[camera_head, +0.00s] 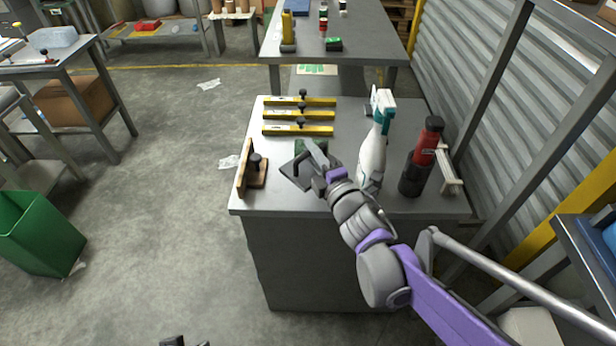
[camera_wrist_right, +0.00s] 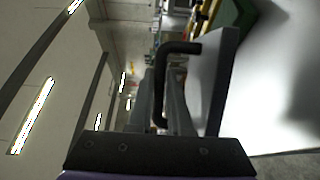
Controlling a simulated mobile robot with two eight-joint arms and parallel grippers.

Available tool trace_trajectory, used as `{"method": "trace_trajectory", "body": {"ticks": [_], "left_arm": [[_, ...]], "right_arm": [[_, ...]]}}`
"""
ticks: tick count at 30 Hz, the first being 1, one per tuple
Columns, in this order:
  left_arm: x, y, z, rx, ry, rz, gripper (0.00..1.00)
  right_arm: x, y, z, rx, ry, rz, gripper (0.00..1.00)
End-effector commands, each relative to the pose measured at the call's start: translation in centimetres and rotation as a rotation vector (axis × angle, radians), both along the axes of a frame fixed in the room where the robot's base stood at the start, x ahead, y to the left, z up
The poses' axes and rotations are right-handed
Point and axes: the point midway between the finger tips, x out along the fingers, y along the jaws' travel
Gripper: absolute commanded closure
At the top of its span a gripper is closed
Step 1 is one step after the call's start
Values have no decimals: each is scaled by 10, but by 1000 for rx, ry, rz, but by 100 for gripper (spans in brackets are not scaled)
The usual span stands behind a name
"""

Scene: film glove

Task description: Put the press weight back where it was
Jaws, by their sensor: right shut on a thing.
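The press weight (camera_head: 293,174) is a dark grey plate with a black bar handle. It is at the middle of the grey workbench (camera_head: 350,201), near the front. My right gripper (camera_head: 322,168) is shut on its handle (camera_wrist_right: 182,47), which shows between the fingers in the right wrist view. The plate (camera_wrist_right: 222,80) is beside the fingers there. I cannot tell whether its underside touches the bench. A green piece (camera_head: 311,146) lies just behind the weight, partly hidden. Two dark tips of my left gripper (camera_head: 187,343) show apart at the bottom edge.
A wooden stop with a black knob (camera_head: 255,172) stands left of the weight. Several yellow bars (camera_head: 297,130) lie behind. A white spray bottle (camera_head: 372,158) stands close right of my gripper, with a red-and-black bottle (camera_head: 423,157) beyond.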

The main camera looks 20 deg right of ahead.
Motion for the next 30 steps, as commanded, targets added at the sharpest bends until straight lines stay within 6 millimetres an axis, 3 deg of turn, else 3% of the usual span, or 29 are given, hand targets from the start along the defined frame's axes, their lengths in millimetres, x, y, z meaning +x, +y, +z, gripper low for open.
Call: {"method": "trace_trajectory", "body": {"ticks": [3, 11, 17, 29, 30], "left_arm": [[1, 0, -13, 0, 5, 0, 50], [2, 0, -21, 0, 7, 0, 50], [3, 0, -34, 0, 12, 0, 50], [3, 0, -36, 0, 12, 0, 50], [4, 0, -36, 0, 12, 0, 50]], "right_arm": [[1, 0, -24, 0, 0, 1, 100], [1, 0, -43, 0, -1, 1, 100], [1, 0, -71, 1, -1, 1, 100], [1, 0, -75, 1, -1, 1, 100], [1, 0, -76, 0, 0, 0, 79]]}}
